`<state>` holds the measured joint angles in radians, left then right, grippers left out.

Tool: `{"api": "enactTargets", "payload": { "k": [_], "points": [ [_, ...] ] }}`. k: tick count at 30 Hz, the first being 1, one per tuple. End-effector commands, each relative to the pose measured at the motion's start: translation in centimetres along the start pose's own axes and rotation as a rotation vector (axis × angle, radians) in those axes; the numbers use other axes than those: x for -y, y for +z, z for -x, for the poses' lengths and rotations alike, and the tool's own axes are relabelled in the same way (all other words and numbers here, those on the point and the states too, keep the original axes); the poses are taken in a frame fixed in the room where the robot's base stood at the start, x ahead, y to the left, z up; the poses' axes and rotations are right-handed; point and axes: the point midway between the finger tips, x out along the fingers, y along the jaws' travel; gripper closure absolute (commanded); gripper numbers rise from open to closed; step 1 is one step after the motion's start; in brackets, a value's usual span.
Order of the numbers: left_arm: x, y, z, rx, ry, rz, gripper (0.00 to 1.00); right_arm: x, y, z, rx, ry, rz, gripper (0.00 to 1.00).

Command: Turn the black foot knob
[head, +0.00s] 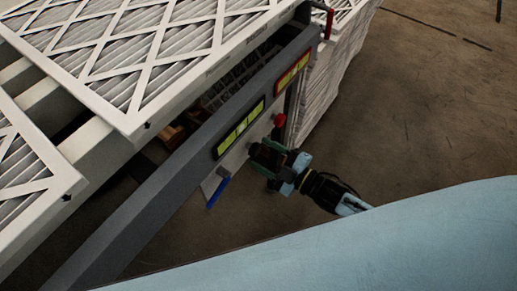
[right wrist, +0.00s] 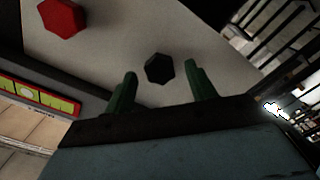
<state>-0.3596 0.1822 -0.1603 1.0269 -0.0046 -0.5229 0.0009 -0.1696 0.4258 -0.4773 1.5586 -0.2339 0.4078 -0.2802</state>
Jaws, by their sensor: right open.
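The black foot knob (right wrist: 159,68) is a small dark six-sided knob on a pale panel in the right wrist view. In the head view a dark knob (head: 254,149) shows at the tips of my right gripper (head: 268,154). In the right wrist view the green fingers of my right gripper (right wrist: 160,73) are spread, one to each side of the black knob. No contact with the knob is visible, and I cannot tell the exact depth between them. My left gripper is not in view.
A red knob (head: 280,120) sits on the same panel beside the black one. A blue handle (head: 218,192) is lower on the panel. A grey rail (head: 165,190) with yellow-green labels runs above it. White-framed filters (head: 150,55) lie behind. Brown floor (head: 430,110) is open at right.

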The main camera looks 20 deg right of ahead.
Motion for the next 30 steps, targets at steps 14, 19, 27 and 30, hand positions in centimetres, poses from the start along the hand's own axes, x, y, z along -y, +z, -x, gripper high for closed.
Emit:
{"api": "enactTargets", "payload": {
  "k": [14, 19, 27, 30],
  "points": [
    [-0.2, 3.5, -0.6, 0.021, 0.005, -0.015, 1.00, 0.0, 0.0, 9.6, 0.001, -0.001, 0.000, 0.44],
    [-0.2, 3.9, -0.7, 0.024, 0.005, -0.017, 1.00, 0.0, 0.0, 10.6, 0.000, 0.000, 0.001, 0.44],
    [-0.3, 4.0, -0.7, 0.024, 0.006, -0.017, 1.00, 0.0, 0.0, 10.6, -0.001, 0.000, 0.001, 0.44],
    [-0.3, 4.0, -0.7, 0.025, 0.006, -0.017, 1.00, 0.0, 0.0, 10.6, -0.001, 0.000, 0.001, 0.44]
  ]
}}
